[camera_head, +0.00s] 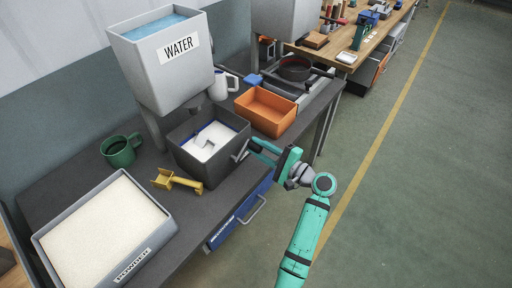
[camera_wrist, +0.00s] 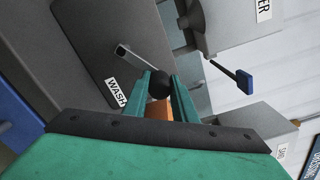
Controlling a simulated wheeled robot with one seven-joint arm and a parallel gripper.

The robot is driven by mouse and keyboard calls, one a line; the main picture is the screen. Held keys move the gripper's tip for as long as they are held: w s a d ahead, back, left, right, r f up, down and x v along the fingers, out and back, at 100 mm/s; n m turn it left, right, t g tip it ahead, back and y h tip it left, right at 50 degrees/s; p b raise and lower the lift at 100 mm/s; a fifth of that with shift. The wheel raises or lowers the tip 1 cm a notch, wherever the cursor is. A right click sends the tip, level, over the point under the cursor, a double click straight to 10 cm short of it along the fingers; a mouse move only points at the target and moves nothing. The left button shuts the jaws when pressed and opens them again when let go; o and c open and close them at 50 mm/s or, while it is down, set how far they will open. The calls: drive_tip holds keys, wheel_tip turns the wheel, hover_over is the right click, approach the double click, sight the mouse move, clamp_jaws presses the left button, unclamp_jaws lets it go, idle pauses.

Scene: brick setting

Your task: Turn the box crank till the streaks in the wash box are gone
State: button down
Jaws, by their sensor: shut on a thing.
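The wash box (camera_head: 180,153) is a dark grey open box on the bench, with a pale paddle in white contents (camera_head: 210,141). Some blue shows along the edge of the contents; I cannot make out streaks clearly. The wrist view shows its WASH label (camera_wrist: 117,92). The metal crank arm (camera_wrist: 134,57) on its side ends in a black knob (camera_wrist: 159,84). My gripper (camera_wrist: 160,90) is shut on this knob, one finger on each side. In the head view my gripper (camera_head: 250,148) reaches the box's right side from the right.
A grey WATER tank (camera_head: 165,75) stands above the box; a blue-handled lever (camera_head: 253,79) sticks out near it. The floor at right is clear.

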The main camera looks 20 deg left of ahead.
drive_tip(key=c, duration=1.5)
unclamp_jaws()
drive_tip(key=shift+d, duration=0.1)
drive_tip(key=shift+o, duration=0.2)
drive_tip(key=v, duration=1)
drive_tip(key=shift+d, duration=0.35)
drive_tip(key=shift+s, duration=0.15)
